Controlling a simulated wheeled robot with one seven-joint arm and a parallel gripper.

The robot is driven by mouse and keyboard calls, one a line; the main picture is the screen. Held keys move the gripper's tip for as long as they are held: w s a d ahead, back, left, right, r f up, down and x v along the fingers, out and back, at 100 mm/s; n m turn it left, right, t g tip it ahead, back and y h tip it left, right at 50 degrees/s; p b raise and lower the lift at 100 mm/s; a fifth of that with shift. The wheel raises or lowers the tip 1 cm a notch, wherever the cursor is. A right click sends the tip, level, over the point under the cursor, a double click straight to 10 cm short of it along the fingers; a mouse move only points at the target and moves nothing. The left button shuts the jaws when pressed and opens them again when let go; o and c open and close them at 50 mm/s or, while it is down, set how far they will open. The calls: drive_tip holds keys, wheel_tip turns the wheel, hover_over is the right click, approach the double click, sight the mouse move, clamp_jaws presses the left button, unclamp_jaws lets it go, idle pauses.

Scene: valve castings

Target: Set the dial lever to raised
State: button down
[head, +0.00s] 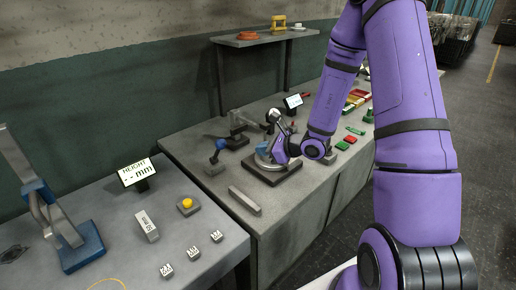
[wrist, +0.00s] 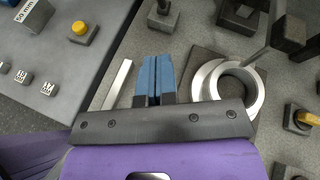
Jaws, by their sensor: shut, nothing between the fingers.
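My gripper (wrist: 157,62) is shut and empty, its two blue fingers side by side in the wrist view. They are above the bench, to the left of a silver ring (wrist: 195,82) on a dark plate. In the head view my gripper (head: 280,148) is just above that ring (head: 262,164), and its fingertips are hard to make out. A small round dial (head: 273,115) shows behind my gripper. I cannot tell which part is the dial lever or how it is set. A small post with a blue top (head: 219,144) stands left of the plate and also shows in the wrist view (wrist: 163,16).
A light bar (head: 244,200) lies in front of the plate. On the nearer bench are a yellow button (head: 187,204), a height display (head: 138,173) and a blue-based stand (head: 82,250). A yellow-knobbed fixture (wrist: 307,118) is at the wrist view's right. Red and green pieces (head: 350,139) lie beyond my arm.

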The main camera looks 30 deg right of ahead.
approach(217, 152)
drive_tip(key=shift+w+a+r, duration=0.1)
drive_tip(key=shift+w+a, duration=0.15)
drive_tip(key=shift+w, duration=0.35)
drive_tip(key=shift+w+a+r, duration=0.1)
drive_tip(key=shift+w+a, duration=0.15)
drive_tip(key=shift+w, duration=0.4)
